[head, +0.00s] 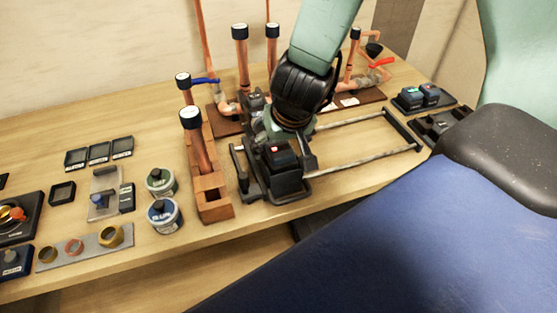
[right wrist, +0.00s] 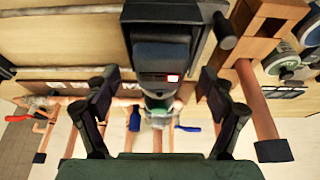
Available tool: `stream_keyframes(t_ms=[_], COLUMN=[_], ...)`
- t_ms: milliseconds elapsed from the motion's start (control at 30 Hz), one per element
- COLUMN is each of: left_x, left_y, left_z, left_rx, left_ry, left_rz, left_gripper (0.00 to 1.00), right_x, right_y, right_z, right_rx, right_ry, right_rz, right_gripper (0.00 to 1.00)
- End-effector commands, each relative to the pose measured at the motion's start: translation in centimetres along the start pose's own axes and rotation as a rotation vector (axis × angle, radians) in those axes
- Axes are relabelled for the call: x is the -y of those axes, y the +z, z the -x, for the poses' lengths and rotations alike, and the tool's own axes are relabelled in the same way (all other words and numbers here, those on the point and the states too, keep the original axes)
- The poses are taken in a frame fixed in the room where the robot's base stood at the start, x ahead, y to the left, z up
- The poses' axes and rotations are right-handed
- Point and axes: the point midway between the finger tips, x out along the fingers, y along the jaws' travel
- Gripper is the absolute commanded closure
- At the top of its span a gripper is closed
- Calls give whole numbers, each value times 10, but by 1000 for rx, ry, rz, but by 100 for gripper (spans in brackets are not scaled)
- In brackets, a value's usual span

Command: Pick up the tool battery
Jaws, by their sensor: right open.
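The tool battery (head: 285,160) is a dark block with a small red light. It sits upright in the black cradle (head: 275,194) between the metal rails in the head view. My right gripper (head: 286,143) comes down over it from above, open. In the right wrist view the battery (right wrist: 160,58) with its red-and-white light lies between the two spread fingers of my right gripper (right wrist: 158,78). A gap shows on each side, so the fingers look apart from it. The battery's lower part is hidden. My left gripper is in neither view.
Copper pipes with black caps (head: 240,32) stand close behind and left of my right gripper. A copper-coloured block (head: 215,205) is beside the cradle. Two round tins (head: 164,216) stand left. Other dark batteries (head: 410,98) with green lights sit at right.

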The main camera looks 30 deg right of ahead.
Motion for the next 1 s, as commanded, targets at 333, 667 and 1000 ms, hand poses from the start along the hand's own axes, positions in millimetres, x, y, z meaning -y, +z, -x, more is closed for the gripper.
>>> stream_keyframes(t_ms=[333, 667, 1000], left_x=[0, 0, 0], left_y=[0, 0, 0], left_z=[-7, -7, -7], left_rx=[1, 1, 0], left_ry=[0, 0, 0], left_rz=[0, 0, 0], left_gripper=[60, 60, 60], right_x=[-1, 1, 2], right_y=[3, 1, 0], right_z=[-10, -11, -12], right_rx=[-1, -1, -1], right_ry=[0, 0, 1], right_rz=[1, 0, 0], right_gripper=[17, 42, 70])
